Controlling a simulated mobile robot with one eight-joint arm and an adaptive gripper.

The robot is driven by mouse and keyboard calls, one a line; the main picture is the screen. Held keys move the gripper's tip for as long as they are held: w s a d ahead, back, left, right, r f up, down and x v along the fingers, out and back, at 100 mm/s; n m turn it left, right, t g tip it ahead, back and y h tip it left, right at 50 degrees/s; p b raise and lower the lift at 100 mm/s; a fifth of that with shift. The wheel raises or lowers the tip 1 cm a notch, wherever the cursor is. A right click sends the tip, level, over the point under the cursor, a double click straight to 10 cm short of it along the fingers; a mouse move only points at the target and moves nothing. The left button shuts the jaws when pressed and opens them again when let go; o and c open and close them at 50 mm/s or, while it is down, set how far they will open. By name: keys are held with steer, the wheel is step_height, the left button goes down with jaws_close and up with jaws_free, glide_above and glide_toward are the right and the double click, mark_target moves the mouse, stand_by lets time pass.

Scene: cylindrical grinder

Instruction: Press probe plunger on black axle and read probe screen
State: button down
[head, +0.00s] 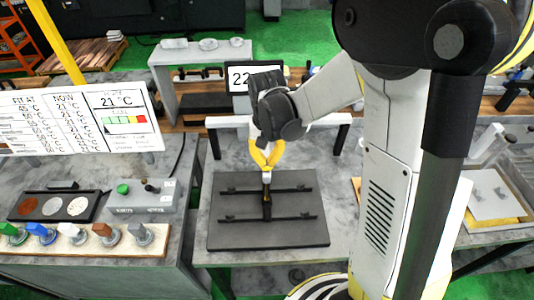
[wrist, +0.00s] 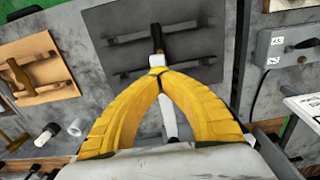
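My gripper (head: 267,160) has its yellow fingers brought together, pointing down over a dark grey plate (head: 230,232). A slim probe with a white body (wrist: 168,120) runs between the fingers in the wrist view, and they are shut on it. Its pale lower part (head: 267,177) shows just below the fingertips. Beneath it a black axle (head: 267,212) lies across two dark rails on the plate. I cannot tell whether the probe tip touches the axle or whether its plunger is pressed. A screen (head: 240,78) behind my gripper shows "22"; the rest of it is hidden.
A white board (head: 129,105) at left shows a table and "21 °C". Below it are a grey control box (head: 142,197) with a green button and a rack of coloured knobs (head: 85,240). An orange plate (wrist: 45,92) lies left in the wrist view.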

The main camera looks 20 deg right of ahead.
step_height(320, 180, up, 8)
steer(key=p, duration=0.5)
steer(key=shift+r, duration=0.1)
stand_by(0.5)
steer(key=shift+s+f+b, duration=0.2)
steer(key=shift+f+b, duration=0.4)
steer(key=shift+b, duration=0.4)
steer(key=s+f+n+t+b, duration=0.3)
steer(key=s+f+t+b, duration=0.4)
steer(key=b, duration=2.1)
steer(key=s+f, duration=0.5)
steer(key=f, duration=0.4)
steer(key=shift+s+f+n, duration=0.2)
steer(key=shift+n, duration=0.1)
stand_by(1.5)
